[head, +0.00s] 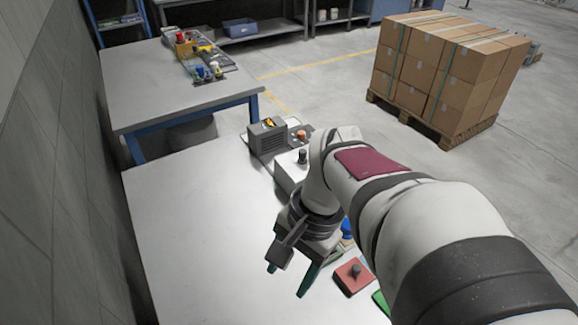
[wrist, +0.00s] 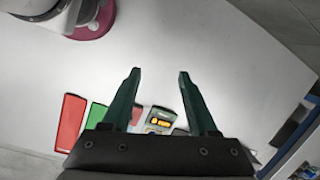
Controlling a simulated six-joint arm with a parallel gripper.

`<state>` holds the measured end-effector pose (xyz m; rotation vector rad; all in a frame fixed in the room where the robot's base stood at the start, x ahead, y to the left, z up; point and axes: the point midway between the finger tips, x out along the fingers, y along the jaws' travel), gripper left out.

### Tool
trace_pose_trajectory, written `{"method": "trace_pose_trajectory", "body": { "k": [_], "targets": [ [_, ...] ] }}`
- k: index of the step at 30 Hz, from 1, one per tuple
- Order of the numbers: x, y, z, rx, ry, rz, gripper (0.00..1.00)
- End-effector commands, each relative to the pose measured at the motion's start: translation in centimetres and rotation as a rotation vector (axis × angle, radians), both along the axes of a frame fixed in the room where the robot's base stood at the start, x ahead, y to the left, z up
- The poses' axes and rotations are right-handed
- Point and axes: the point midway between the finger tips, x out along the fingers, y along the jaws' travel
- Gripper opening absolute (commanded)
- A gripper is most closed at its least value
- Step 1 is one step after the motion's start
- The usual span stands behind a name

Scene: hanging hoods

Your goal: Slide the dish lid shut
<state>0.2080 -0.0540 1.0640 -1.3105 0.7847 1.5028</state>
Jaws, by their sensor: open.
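My gripper (head: 286,281) is open and empty above the white tabletop, its dark green fingers pointing down; they also show in the wrist view (wrist: 159,73). A red square piece with a dark knob (head: 353,274) lies on the table to the right of the gripper, apart from it. A white box with a dark knob (head: 291,169) stands farther back, partly hidden by my arm. I cannot tell which of these is the dish lid. In the wrist view a red flat piece (wrist: 69,124) lies left of the fingers.
A green piece (head: 381,301) sits beside the red one, partly behind my arm; a green piece also shows in the wrist view (wrist: 96,115). A grey vented box (head: 267,137) stands at the table's back edge. The left tabletop (head: 195,235) is clear, with a wall beyond.

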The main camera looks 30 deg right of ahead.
Motion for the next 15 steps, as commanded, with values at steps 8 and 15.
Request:
{"method": "trace_pose_trajectory", "body": {
  "k": [8,15],
  "targets": [
    [-1.6,-21.3,-3.6,0.177,0.079,-0.983,0.60],
    [-3.3,-24.2,-4.6,0.207,0.082,-1.121,0.60]
  ]
}}
